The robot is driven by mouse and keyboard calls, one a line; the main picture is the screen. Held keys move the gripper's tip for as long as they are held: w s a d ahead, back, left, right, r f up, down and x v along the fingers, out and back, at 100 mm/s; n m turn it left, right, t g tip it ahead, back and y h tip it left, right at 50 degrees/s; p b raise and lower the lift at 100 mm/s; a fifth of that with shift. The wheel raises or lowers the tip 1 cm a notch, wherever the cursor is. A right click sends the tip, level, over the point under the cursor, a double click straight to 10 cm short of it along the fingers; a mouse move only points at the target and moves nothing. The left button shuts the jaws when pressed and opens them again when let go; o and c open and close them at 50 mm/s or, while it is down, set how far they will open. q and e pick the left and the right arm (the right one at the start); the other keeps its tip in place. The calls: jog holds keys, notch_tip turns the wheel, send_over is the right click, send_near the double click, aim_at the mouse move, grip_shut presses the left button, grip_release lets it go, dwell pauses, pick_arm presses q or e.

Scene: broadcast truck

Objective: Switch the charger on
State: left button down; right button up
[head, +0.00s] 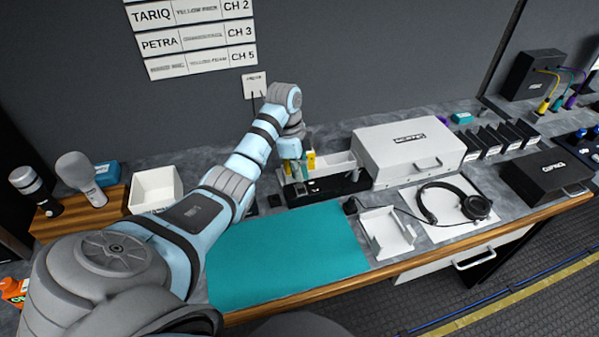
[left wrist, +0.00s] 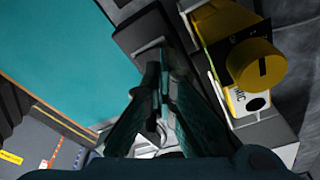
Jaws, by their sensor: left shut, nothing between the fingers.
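The charger (head: 335,187) appears to be the low black unit with pale parts at the back middle of the worktop, left of a white case. In the left wrist view its dark end (left wrist: 138,28) lies just beyond my fingertips, with a small grey edge that may be the switch. I cannot tell the switch's position. My left gripper (head: 293,172) is over the charger's left end. Its fingers are shut and empty in the left wrist view (left wrist: 160,75), close to the dark end; contact is unclear. A yellow pack (left wrist: 225,22) with a round yellow knob stands beside the fingers. My right gripper is not in view.
A teal mat (head: 285,255) lies clear in front. The white case (head: 410,150) stands right of the charger. Headphones (head: 455,205) and a small white tray (head: 387,232) are front right. A white bin (head: 156,188) and microphones (head: 80,175) are at left.

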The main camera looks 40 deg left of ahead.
aim_at(299, 184)
pick_arm(q)
jog(key=shift+f+b, duration=0.5)
jog(key=shift+f, duration=0.5)
dwell(0.3)
notch_tip(299, 184, up, 7)
jog(key=p, duration=0.8)
jog(key=shift+r, duration=0.2)
jog(key=shift+f, duration=0.1)
